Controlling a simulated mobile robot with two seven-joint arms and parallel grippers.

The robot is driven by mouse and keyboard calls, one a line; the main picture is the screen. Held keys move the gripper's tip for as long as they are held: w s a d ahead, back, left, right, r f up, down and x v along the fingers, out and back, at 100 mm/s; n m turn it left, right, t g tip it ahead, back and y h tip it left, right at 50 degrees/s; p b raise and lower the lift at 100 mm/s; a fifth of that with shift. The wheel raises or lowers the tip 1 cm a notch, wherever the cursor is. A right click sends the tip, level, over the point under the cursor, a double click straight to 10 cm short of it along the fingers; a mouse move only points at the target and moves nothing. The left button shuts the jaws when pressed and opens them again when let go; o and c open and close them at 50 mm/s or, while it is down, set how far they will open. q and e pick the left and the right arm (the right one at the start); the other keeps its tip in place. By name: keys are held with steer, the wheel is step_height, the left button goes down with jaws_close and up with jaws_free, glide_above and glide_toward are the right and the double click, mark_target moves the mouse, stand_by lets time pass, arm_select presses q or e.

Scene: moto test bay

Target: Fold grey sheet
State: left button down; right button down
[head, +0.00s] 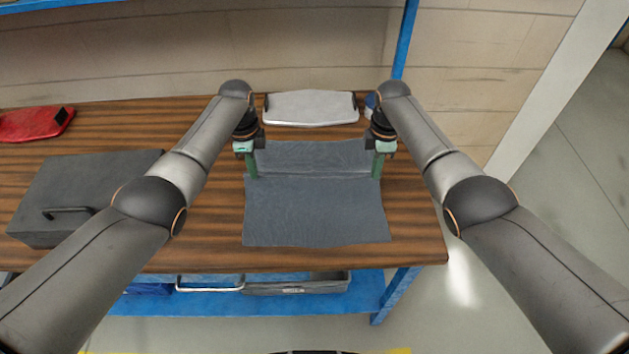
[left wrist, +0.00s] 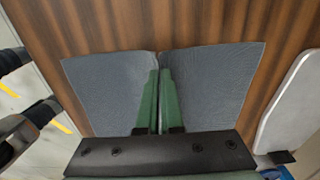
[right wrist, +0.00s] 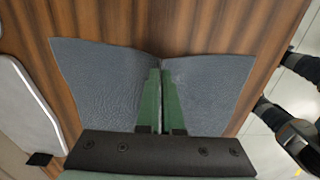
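The grey sheet (head: 315,217) lies on the wooden table with a crease running across it from side to side, nearer its far edge. My left gripper (head: 252,174) points down at the sheet's left edge, at one end of the crease. In the left wrist view its green fingers (left wrist: 160,72) are together, with the sheet (left wrist: 112,92) drawn into a notch between them. My right gripper (head: 377,174) is at the right edge, at the crease's other end. In the right wrist view its fingers (right wrist: 160,72) are likewise together on the pinched sheet (right wrist: 105,85).
A white-grey panel (head: 311,108) lies behind the sheet, with a small blue item (head: 370,101) beside it. A dark grey case (head: 85,190) and a red object (head: 32,124) lie to the left. Bare wood (head: 215,225) shows left of the sheet.

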stand_by(0.3)
